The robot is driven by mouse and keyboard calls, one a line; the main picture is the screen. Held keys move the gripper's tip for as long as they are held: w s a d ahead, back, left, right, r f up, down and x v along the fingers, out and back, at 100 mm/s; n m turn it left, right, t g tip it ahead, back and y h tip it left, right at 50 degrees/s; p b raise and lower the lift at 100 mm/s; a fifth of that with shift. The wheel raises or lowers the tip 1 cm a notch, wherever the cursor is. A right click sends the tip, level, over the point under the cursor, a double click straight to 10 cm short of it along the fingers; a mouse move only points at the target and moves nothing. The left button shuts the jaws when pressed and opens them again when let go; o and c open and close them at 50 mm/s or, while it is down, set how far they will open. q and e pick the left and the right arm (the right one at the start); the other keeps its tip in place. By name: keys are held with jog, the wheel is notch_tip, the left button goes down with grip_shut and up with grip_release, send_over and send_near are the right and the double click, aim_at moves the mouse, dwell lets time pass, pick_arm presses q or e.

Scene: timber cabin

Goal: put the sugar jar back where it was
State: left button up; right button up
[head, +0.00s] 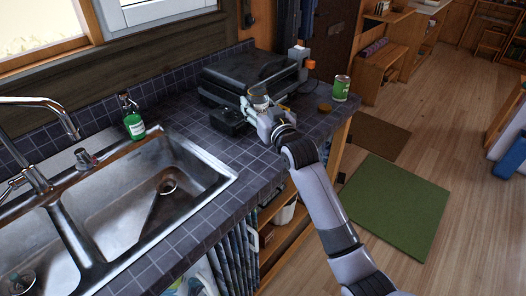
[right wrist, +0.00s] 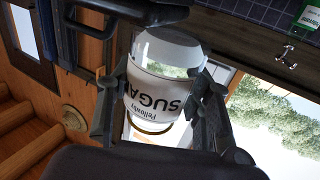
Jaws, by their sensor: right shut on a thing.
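The sugar jar (right wrist: 160,92) is a white jar with dark SUGAR lettering and a clear glassy part. In the right wrist view it sits between the two fingers of my right gripper (head: 262,108), which is shut on it. Its lettering looks upside down in that tilted view. In the head view the gripper is over the tiled counter (head: 215,152), just in front of a black case-like appliance (head: 248,70). The jar is small and mostly hidden there, so I cannot tell whether it touches the counter. My left gripper is out of view.
A green can (head: 341,88) and a small brown round piece (head: 325,107) stand near the counter's right end. A green soap bottle (head: 134,125) stands behind the metal sink (head: 205,165) at left.

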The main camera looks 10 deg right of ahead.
aim_at(253, 86)
jog(key=r, duration=0.2)
jog(key=s+a+r+b, duration=0.1)
jog(key=r, duration=0.1)
jog(key=s+r+b, duration=0.1)
jog(key=r, duration=0.1)
jog(key=shift+a+r, duration=0.3)
jog(key=shift+r, duration=0.05)
jog(key=shift+s+r+n, duration=0.2)
jog(key=shift+n, duration=0.1)
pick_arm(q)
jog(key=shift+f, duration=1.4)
pick_arm(e)
jog(key=shift+y, duration=0.3)
jog(key=shift+f, duration=9.65)
jog(key=shift+s+f, duration=0.1)
jog(key=o, duration=1.3)
